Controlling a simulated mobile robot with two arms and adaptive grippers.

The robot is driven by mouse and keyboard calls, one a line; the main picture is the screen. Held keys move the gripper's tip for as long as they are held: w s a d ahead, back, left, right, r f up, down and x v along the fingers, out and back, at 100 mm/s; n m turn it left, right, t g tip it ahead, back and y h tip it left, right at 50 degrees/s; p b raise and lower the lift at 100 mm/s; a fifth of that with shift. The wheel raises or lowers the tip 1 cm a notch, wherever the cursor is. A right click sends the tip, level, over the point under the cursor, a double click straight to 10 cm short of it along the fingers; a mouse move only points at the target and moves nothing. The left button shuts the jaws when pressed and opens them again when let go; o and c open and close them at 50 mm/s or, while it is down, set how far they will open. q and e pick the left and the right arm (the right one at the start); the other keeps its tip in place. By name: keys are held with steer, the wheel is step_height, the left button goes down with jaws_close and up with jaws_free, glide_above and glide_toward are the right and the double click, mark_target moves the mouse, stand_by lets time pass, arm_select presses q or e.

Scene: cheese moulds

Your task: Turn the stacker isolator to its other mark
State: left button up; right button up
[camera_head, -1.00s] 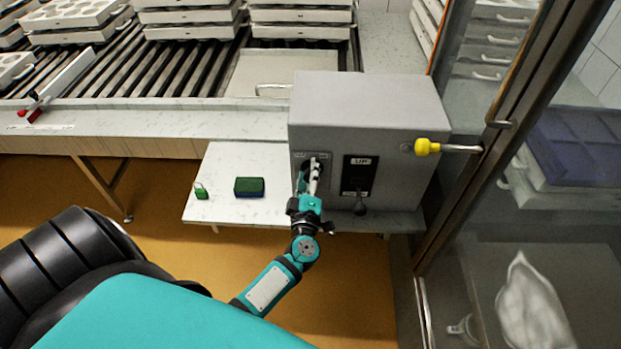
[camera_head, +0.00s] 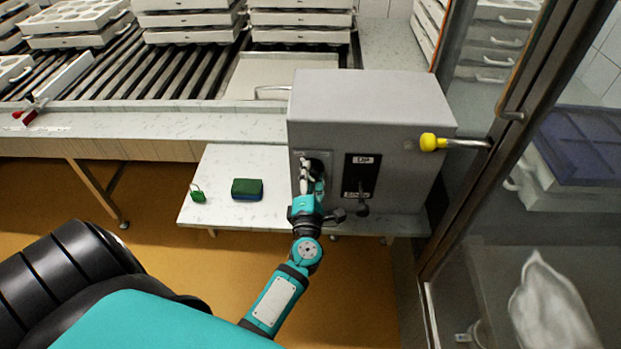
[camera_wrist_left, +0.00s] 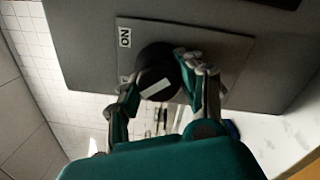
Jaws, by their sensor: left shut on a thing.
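The stacker isolator is a round black knob (camera_wrist_left: 157,72) with a white bar, on a grey plate (camera_wrist_left: 215,48) on the control box (camera_head: 365,100). In the left wrist view, an "ON" label (camera_wrist_left: 125,37) shows beside the knob; a second label is mostly hidden by a finger. The white bar lies slanted and does not point at the "ON" label. My left gripper (camera_wrist_left: 165,95) is shut around the knob, one finger on each side. It also shows at the box's left front in the head view (camera_head: 311,172), covering most of the knob. My right gripper is not in view.
Right of the knob is a black panel (camera_head: 361,174) marked "UP" with a lever. A green padlock (camera_head: 197,194) and a green-blue block (camera_head: 247,189) lie on the shelf (camera_head: 222,165). A glass door frame stands at right.

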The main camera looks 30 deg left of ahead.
arm_select(q)
steer(key=shift+w+a+r+n, duration=0.15)
steer(key=shift+r+n, duration=0.15)
steer(key=shift+n, duration=0.2)
steer(key=o, duration=1.2)
steer(key=shift+f, duration=0.2)
steer(key=shift+f, duration=0.1)
steer(key=v, duration=1.2)
